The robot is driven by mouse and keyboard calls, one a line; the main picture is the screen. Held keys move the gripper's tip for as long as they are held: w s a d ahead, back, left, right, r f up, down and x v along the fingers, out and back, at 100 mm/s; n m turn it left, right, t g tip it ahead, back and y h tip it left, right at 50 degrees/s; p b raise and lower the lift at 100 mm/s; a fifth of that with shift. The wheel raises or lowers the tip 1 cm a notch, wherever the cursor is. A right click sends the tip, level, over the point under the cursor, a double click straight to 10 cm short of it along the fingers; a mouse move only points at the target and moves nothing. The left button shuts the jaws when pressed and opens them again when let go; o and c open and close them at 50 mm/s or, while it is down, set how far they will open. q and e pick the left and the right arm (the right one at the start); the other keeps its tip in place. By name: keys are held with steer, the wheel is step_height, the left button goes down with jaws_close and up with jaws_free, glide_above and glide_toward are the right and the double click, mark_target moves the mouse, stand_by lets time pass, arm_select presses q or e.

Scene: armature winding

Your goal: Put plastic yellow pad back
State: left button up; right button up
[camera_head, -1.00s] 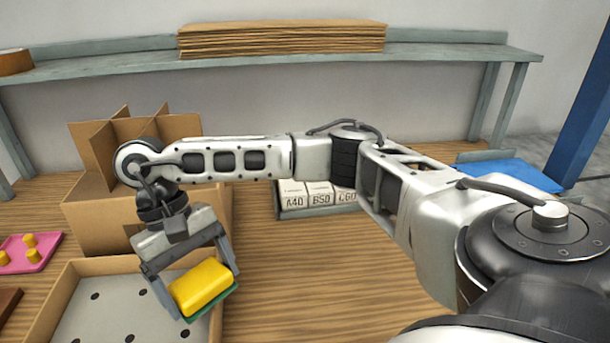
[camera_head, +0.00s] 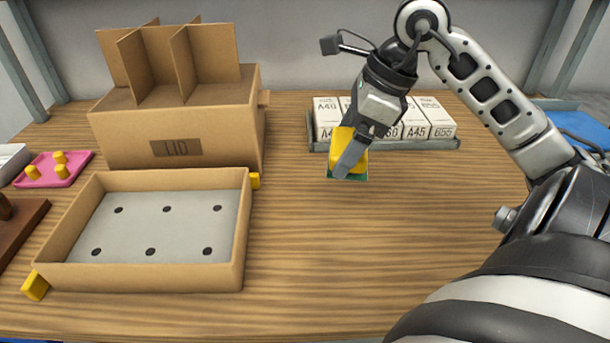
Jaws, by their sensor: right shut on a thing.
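My right gripper (camera_head: 350,158) is shut on a yellow pad (camera_head: 343,140) with a thin green layer under it. The gripper points down over the wooden table, right of the open cardboard tray and in front of the row of white boxes. One finger lies across the near side of the pad and hides part of it; the far finger is hidden. I cannot tell whether the pad's green underside touches the table. My left gripper is not in view.
The open cardboard tray (camera_head: 238,277) has a grey holed floor, with small yellow blocks (camera_head: 36,286) at two corners. A lid box (camera_head: 178,137) with dividers stands behind it. Labelled white boxes (camera_head: 428,119) sit in a grey tray. A pink tray (camera_head: 47,180) is left. The table's centre is clear.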

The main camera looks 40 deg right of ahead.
steer(key=shift+s+d+r+m+h, duration=0.2)
steer(key=shift+d+r+m, duration=0.1)
steer(key=shift+m, duration=0.25)
steer(key=shift+s+d+r+m+h, duration=0.15)
steer(key=shift+d+m, duration=0.15)
steer(key=shift+m, duration=0.25)
steer(key=shift+w+d+t, duration=0.1)
steer(key=shift+w+t, duration=0.2)
steer(key=w+f+p, duration=0.1)
steer(key=w+f, duration=0.1)
steer(key=w, duration=0.2)
steer(key=w+d+f+p, duration=0.1)
steer(key=w+f+p, duration=0.1)
steer(key=w+f, duration=0.1)
steer(key=w+f+p, duration=0.1)
steer(key=w+f, duration=0.2)
steer(key=w, duration=0.2)
steer(key=shift+w+d+f, duration=0.2)
steer(key=shift+d+f, duration=0.05)
steer(key=shift+w+f, duration=0.3)
steer(key=shift+f, duration=0.1)
step_height(320, 180, down, 3)
steer(key=shift+w+f+p, duration=0.1)
steer(key=shift+p, duration=0.45)
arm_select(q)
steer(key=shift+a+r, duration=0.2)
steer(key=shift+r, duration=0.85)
arm_select(e)
steer(key=shift+f, duration=0.1)
